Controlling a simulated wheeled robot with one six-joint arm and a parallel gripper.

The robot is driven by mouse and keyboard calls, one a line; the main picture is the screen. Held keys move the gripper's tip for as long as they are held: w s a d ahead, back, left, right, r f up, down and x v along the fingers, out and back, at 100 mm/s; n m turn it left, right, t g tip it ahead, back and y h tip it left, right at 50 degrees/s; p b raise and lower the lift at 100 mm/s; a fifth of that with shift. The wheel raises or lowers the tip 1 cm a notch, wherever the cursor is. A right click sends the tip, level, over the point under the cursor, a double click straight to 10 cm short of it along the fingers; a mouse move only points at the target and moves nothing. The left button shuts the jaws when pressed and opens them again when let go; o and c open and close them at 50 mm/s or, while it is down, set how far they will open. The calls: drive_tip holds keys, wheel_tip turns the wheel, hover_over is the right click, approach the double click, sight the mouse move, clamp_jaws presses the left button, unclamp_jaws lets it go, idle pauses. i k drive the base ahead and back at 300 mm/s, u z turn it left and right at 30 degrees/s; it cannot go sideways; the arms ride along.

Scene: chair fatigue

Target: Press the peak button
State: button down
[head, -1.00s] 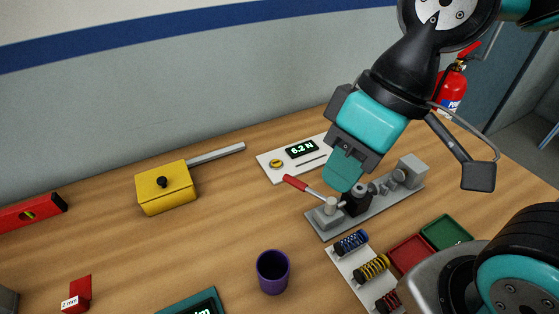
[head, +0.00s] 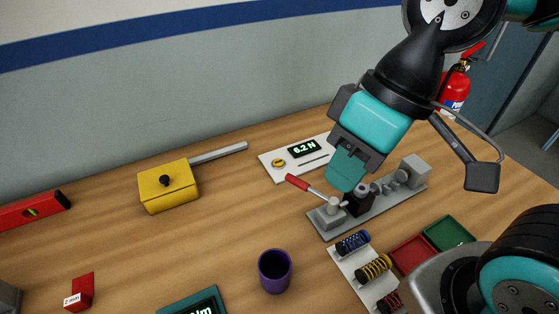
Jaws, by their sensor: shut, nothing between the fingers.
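A white panel (head: 272,172) lies at the back of the table, with a display (head: 305,148) reading 6.2 N. A round yellow button (head: 278,163) sits on it, left of and below the display; its label is too small to read. My gripper (head: 346,178) is shut and empty, pointing down to the right of the panel. It hangs over the grey test fixture (head: 370,212) and hides part of it. The fixture carries a red-handled lever (head: 297,182) and a black block (head: 358,200).
Coloured springs (head: 373,268) lie on a white rack in front of the fixture, beside red and green trays (head: 447,233). A purple cup (head: 275,270) stands at the front. A yellow box (head: 168,188) with a grey bar is at left. The table between is clear.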

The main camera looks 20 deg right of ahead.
sight(278, 162)
drive_tip(key=z, duration=0.6)
drive_tip(key=k, duration=1.35)
drive_tip(key=z, duration=0.2)
drive_tip(key=i, duration=0.45)
drive_tip(key=u, duration=1.25)
drive_tip(key=i, duration=0.85)
drive_tip(key=u, duration=0.4)
